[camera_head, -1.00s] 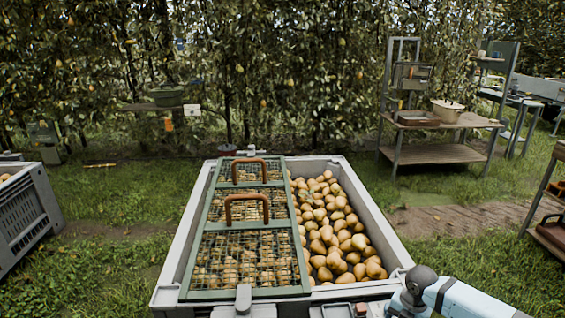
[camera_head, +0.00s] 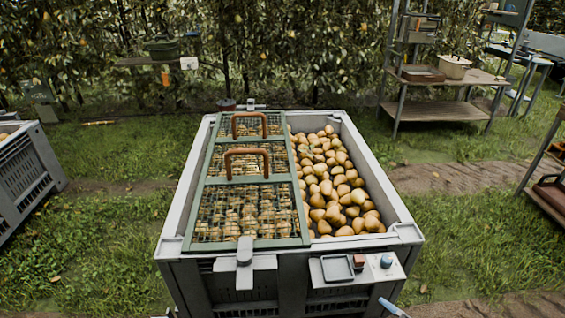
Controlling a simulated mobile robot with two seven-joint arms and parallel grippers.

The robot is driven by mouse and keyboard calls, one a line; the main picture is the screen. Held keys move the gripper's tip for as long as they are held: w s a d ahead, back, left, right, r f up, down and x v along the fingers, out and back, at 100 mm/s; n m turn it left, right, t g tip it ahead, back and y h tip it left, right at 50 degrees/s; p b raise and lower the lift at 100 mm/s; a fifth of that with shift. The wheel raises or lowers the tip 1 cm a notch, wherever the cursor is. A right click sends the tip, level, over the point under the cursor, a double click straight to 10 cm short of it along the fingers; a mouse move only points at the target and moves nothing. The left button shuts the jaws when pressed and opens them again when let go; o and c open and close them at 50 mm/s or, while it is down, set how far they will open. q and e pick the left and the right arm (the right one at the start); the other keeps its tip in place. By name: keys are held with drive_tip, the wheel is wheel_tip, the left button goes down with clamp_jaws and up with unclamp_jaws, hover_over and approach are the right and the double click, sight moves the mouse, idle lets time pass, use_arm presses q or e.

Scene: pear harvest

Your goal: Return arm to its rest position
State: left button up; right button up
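Neither gripper shows clearly in the head view. A small light-blue and white piece (camera_head: 393,308), which I take for part of my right arm, shows at the bottom edge right of centre. My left arm is not clearly in view. The grey crate (camera_head: 398,212) stands in the middle, full of yellow-brown pears (camera_head: 335,190) on its right side. A green mesh lid (camera_head: 245,243) with two brown handles lies over its left part.
The crate's front carries a grey latch (camera_head: 244,260) and a small panel (camera_head: 355,270) with a tray and knobs. Another crate (camera_head: 28,170) stands at the left. Grass surrounds the crate.

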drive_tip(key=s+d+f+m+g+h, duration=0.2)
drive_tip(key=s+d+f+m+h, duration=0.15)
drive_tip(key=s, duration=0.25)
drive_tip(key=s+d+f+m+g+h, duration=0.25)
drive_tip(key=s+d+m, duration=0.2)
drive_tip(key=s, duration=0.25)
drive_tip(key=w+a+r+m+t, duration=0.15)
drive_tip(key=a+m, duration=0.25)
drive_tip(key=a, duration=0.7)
use_arm(q)
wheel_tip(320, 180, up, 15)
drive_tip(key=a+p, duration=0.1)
drive_tip(key=p, duration=1.8)
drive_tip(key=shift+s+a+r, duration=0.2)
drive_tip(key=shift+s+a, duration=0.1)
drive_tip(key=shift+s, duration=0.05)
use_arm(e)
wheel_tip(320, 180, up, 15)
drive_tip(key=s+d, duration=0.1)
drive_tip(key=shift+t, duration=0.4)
